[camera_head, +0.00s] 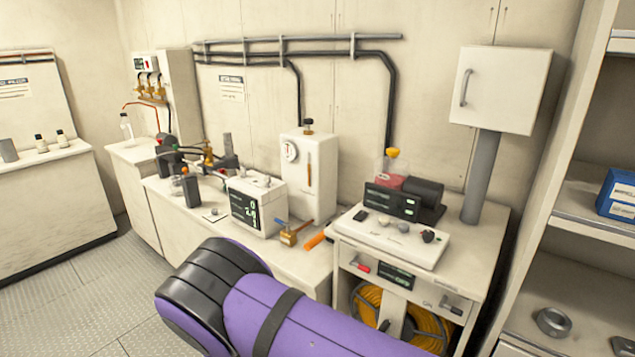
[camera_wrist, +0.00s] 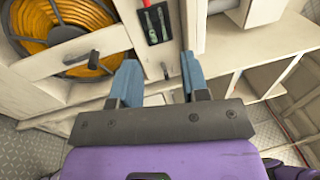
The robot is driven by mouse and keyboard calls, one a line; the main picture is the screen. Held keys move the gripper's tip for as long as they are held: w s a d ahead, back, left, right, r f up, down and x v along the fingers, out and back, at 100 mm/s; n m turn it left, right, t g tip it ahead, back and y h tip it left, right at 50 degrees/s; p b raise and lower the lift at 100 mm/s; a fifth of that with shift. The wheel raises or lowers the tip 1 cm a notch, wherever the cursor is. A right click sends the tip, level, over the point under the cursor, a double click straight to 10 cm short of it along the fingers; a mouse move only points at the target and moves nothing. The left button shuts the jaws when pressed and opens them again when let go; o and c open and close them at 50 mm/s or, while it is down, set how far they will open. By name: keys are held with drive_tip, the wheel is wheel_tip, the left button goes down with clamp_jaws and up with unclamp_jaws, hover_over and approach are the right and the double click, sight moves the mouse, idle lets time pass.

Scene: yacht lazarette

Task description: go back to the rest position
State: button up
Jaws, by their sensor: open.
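My gripper (camera_wrist: 160,82) shows in the wrist view with its two blue-grey fingers apart and nothing between them. In the head view my purple and black arm fills the bottom centre, in front of the counter (camera_head: 275,262), and the gripper itself is hidden.
A cabinet (camera_head: 465,262) with an orange hose reel (camera_head: 367,300) stands right of centre, and the reel also shows in the wrist view (camera_wrist: 62,28). Shelving (camera_head: 590,225) stands at the right edge. Equipment crowds the counter. Open metal floor (camera_head: 75,305) lies at the left.

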drive_tip(key=s+d+r+m+g+y, duration=0.1)
drive_tip(key=d+r+m+g+y, duration=0.1)
drive_tip(key=d+r+m+g, duration=0.9)
drive_tip(key=s+d+r+m+g+y, duration=0.15)
drive_tip(key=d+r+m+g, duration=0.25)
drive_tip(key=d+r+m, duration=1.2)
drive_tip(key=s+d+r+m+t+y, duration=0.2)
drive_tip(key=s+r+m+y, duration=0.2)
drive_tip(key=s+r+m, duration=0.5)
drive_tip(key=s+d+r+m+t+y, duration=0.2)
drive_tip(key=s+r+m+y, duration=0.3)
drive_tip(key=s+r+m, duration=0.4)
drive_tip(key=shift+s+d+m+t, duration=0.35)
drive_tip(key=shift+s+d, duration=0.3)
drive_tip(key=shift+s, duration=1.75)
